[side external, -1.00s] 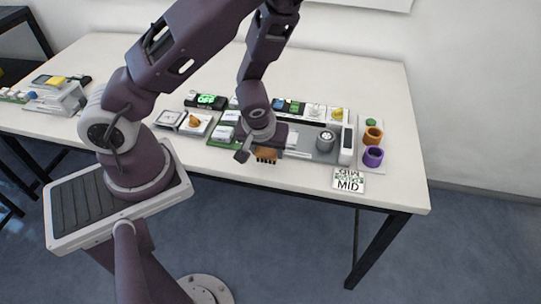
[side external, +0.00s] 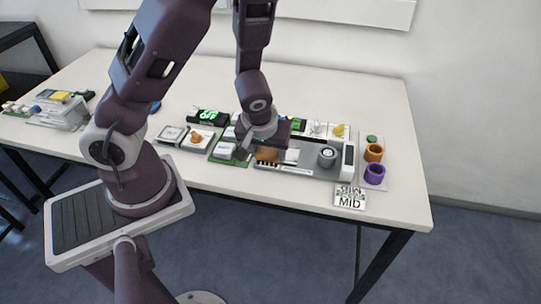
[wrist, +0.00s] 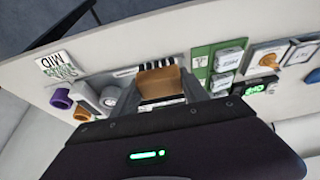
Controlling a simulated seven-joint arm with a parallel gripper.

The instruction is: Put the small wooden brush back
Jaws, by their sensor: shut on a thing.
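The small wooden brush (side external: 267,154) has a brown wooden body with dark bristles below. My gripper (side external: 262,147) is shut on it. In the wrist view the brush (wrist: 159,82) sits between the two grey fingers of my gripper (wrist: 161,90). The brush is over the left part of the grey grinding station (side external: 300,166), near its front edge with the striped marking. I cannot tell whether it touches the station. The fingertips are partly hidden by the wrist in the side view.
To the right are a grey knob (side external: 327,156), an orange cup (side external: 373,152), a purple cup (side external: 374,173) and a MID card (side external: 349,196). To the left are a green mat with white boxes (side external: 228,151) and an orange piece on a white tray (side external: 196,137).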

